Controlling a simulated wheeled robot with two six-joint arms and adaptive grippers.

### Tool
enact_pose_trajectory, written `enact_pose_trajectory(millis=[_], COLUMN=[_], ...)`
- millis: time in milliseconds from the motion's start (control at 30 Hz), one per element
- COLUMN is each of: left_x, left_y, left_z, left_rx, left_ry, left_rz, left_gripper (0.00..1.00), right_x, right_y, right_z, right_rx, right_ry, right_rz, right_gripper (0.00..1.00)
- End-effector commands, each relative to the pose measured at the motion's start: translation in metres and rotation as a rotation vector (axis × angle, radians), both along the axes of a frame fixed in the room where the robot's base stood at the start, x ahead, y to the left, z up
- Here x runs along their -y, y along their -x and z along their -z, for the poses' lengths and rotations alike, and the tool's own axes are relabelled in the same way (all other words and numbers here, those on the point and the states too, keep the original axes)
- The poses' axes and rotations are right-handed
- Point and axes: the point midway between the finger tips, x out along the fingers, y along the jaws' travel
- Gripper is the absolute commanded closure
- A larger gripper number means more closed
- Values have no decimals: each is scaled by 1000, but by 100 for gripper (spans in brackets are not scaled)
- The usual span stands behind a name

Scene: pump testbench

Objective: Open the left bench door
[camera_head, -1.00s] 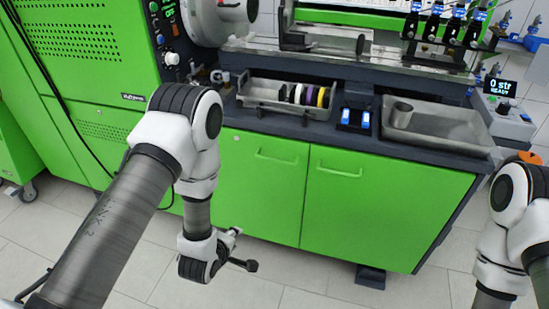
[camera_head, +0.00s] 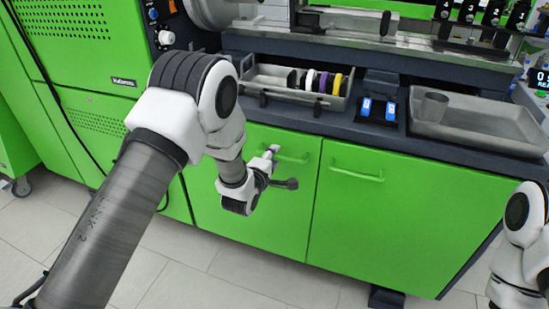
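The left bench door (camera_head: 275,215) is a green panel below the worktop and looks closed. Its green bar handle (camera_head: 296,158) is near the top, partly hidden by my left gripper. My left gripper (camera_head: 281,167) is in front of this door, at the left end of the handle. Its two fingers are spread apart with nothing seen between them. I cannot tell whether it touches the handle. The right bench door (camera_head: 400,220) is also closed, with its own handle (camera_head: 357,173). My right arm shows at the right edge, with its gripper out of view.
A tall green cabinet (camera_head: 75,60) stands at the left. The tiled floor before the doors is clear.

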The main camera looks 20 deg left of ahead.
Motion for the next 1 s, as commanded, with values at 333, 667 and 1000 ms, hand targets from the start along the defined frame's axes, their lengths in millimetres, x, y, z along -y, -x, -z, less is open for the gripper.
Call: enact_pose_trajectory(millis=[333,667,1000], left_x=[0,0,-1], left_y=[-16,-15,-2], left_z=[4,4,4], left_rx=[-2,-2,-6], left_ry=[0,0,0], left_rz=[0,0,51], left_gripper=[61,100,100], right_x=[0,0,0], right_y=[0,0,0], right_z=[2,2,-3], right_rx=[0,0,0], right_ry=[0,0,0], right_rz=[0,0,0], right_gripper=[60,60,60])
